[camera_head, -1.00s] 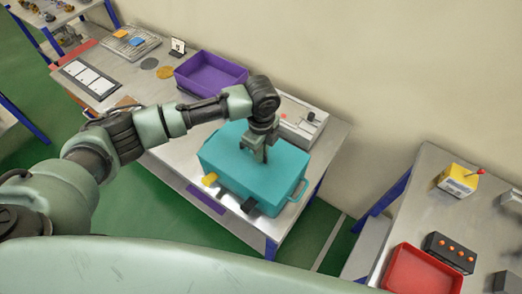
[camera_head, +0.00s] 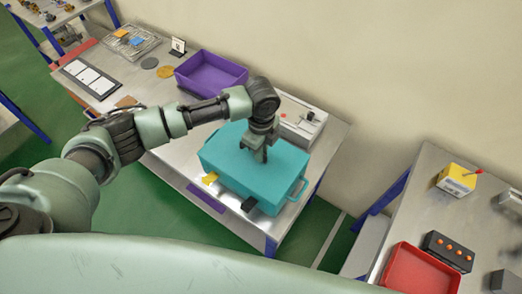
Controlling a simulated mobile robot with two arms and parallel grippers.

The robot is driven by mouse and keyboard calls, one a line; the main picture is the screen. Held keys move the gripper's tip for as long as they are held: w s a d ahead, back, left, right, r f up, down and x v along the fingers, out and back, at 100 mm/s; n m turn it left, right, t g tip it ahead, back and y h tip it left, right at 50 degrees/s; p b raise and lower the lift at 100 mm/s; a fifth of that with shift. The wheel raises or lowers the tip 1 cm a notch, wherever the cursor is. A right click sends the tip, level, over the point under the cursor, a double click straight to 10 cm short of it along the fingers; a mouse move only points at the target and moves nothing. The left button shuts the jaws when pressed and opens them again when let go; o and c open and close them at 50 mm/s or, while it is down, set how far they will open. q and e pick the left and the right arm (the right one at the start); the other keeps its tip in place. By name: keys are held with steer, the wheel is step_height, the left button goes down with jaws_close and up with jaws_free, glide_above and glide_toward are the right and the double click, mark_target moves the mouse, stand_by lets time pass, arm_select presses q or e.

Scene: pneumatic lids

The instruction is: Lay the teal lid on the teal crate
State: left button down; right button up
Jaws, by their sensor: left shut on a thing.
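The teal crate (camera_head: 277,204) stands on the metal table, with a loop handle on its right end. A flat teal surface, seemingly the teal lid (camera_head: 235,160), covers its top. I cannot tell from this height whether a gap is left between lid and crate. My left gripper (camera_head: 262,155) points down over the middle of the lid and is shut on it; its fingers hide the part they grip. A yellow piece (camera_head: 210,178) and a black piece (camera_head: 248,203) show at the crate's near side. My right gripper is out of view.
A purple open bin (camera_head: 211,88) stands behind the crate to the left. A pale device (camera_head: 303,119) lies behind it near the wall. A second table at right holds a red tray (camera_head: 421,272) and a yellow box (camera_head: 456,180). A floor gap separates the tables.

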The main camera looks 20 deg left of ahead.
arm_select(q)
steer(key=shift+f, duration=0.3)
stand_by(0.4)
steer(key=c, duration=1.4)
jaws_free()
